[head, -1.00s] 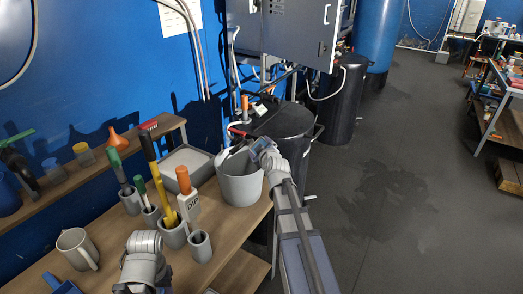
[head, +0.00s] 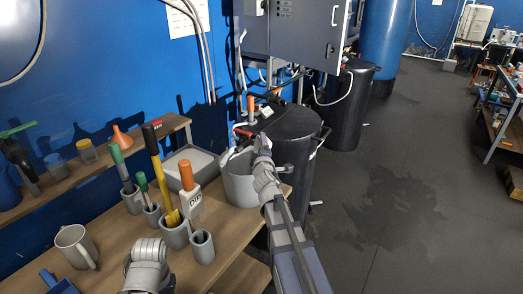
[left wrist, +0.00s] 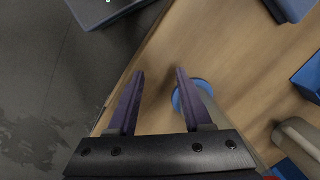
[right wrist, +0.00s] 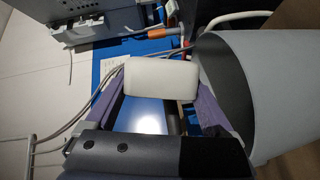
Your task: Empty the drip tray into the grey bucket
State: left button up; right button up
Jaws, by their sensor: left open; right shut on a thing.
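The grey bucket (head: 241,185) stands at the right end of the wooden bench. In the right wrist view the bucket (right wrist: 275,95) is at the right, its open mouth beside my gripper. My right gripper (head: 262,146) is at the bucket's right rim in the head view. It is shut on a white rounded piece (right wrist: 160,78); I cannot tell whether this is part of the drip tray. A pale shape (head: 230,156) shows at the bucket's rim, partly hidden. A grey tray (head: 190,163) lies behind the bucket to the left. My left gripper (left wrist: 160,74) is open and empty above the bench.
Several grey holders with tools, one holding an orange-handled DIP tool (head: 188,190), stand left of the bucket. A grey mug (head: 75,246) is at the front left. A black drum (head: 290,150) stands just beyond the bucket. Open floor lies to the right.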

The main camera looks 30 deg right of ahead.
jog(key=shift+a+n+h+b, duration=0.2)
jog(key=shift+n+h+b, duration=0.15)
jog(key=shift+n, duration=0.25)
jog(key=shift+a+n+t, duration=0.1)
jog(key=shift+n+t, duration=0.2)
jog(key=shift+s, duration=0.1)
dwell(1.8)
